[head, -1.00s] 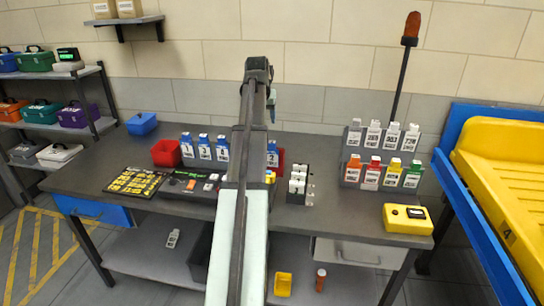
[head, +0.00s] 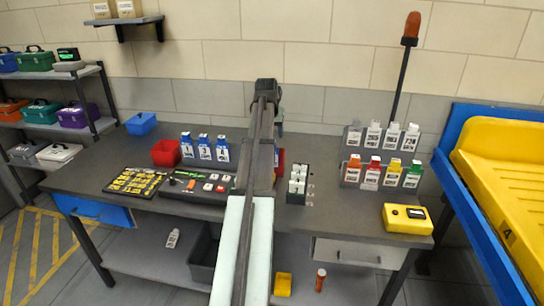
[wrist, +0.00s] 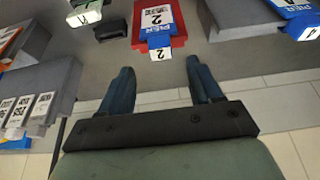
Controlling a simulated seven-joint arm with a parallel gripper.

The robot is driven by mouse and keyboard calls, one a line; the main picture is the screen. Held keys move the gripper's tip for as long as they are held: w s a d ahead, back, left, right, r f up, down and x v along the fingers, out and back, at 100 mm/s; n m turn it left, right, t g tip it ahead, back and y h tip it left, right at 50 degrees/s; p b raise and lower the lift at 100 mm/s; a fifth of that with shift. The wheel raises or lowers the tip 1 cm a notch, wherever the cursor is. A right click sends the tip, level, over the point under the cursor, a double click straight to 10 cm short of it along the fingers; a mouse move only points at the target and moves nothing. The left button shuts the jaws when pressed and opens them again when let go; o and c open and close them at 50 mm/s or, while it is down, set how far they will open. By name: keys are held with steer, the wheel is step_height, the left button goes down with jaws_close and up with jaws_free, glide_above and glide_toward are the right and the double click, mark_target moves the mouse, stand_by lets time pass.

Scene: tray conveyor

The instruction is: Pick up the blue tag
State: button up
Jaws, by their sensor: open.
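A blue tag (wrist: 160,43) with a white label, marked 2, lies in a red tray (wrist: 178,13) in the wrist view. My gripper (wrist: 159,66) is open and empty. Its two dark blue fingers point toward the tag's near end, which shows centred just beyond the fingertips. I cannot tell how far above the tag they are. Another blue tag (wrist: 299,22), marked 4, shows at the right. In the head view several blue tags (head: 204,148) stand in a grey rack. My arm hides most of the red tray (head: 281,160) and the fingers there.
A grey rack of white and coloured tags (head: 378,155) stands on the right of the bench, also at the left in the wrist view (wrist: 40,90). A block with white pieces (head: 298,184) stands just right of my arm. A red bin (head: 166,153) is at the left.

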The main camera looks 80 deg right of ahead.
steer(key=shift+x, duration=2.5)
jaws_close()
